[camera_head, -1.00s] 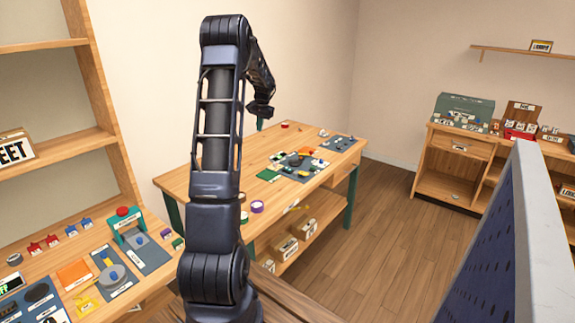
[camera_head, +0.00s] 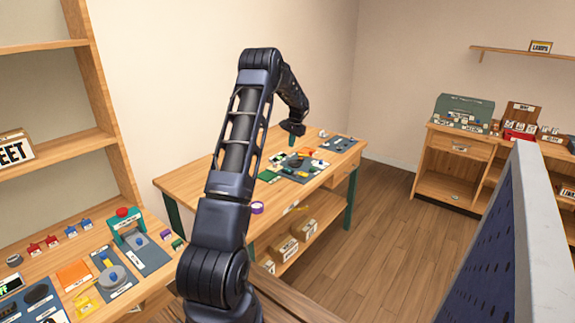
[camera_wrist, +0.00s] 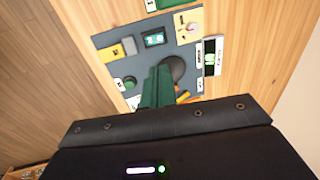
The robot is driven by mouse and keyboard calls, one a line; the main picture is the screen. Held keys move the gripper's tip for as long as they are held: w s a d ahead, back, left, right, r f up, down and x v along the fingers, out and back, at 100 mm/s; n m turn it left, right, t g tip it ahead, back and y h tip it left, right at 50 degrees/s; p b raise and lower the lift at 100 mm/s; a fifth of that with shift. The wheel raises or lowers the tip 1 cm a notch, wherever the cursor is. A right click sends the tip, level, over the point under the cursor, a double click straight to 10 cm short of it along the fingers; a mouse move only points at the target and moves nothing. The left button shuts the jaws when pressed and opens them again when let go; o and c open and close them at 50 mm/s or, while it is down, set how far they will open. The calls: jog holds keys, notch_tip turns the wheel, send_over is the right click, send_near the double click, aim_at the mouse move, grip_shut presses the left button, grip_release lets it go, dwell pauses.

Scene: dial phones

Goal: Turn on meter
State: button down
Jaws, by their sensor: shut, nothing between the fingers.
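My gripper (camera_wrist: 158,82) shows in the wrist view as green fingers closed together, with nothing between them. It is over a dark grey mat (camera_wrist: 142,64). On the mat are a small dark device with a lit teal display (camera_wrist: 154,39), a beige panel with a red knob (camera_wrist: 189,26) and a green round knob (camera_wrist: 129,82). A black box with a green-lit face (camera_wrist: 210,58) is at the mat's right edge. I cannot tell for sure which is the meter. In the head view, my gripper (camera_head: 292,138) is above the far workbench (camera_head: 225,178).
A yellow-and-grey block (camera_wrist: 120,50) is at the mat's left. A dark round disc (camera_wrist: 173,69) is partly behind my fingers. In the head view, another bench (camera_head: 70,262) with gadgets is at left, and a blue pegboard (camera_head: 490,235) stands close at right.

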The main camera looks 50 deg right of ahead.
aim_at(289, 171)
jog(key=shift+f, duration=0.1)
jog(key=w+f, duration=0.1)
jog(key=f, duration=0.8)
jog(key=w+f, duration=0.1)
jog(key=f, duration=0.3)
jog(key=shift+w+f, duration=0.25)
jog(key=shift+w, duration=0.1)
jog(key=shift+w+f+g, duration=0.2)
jog(key=shift+f+g, duration=0.1)
jog(key=shift+g, duration=0.1)
jog(key=shift+s+f, duration=0.1)
jog(key=shift+s, duration=0.05)
jog(key=shift+s+a+f, duration=0.1)
jog(key=shift+s, duration=0.85)
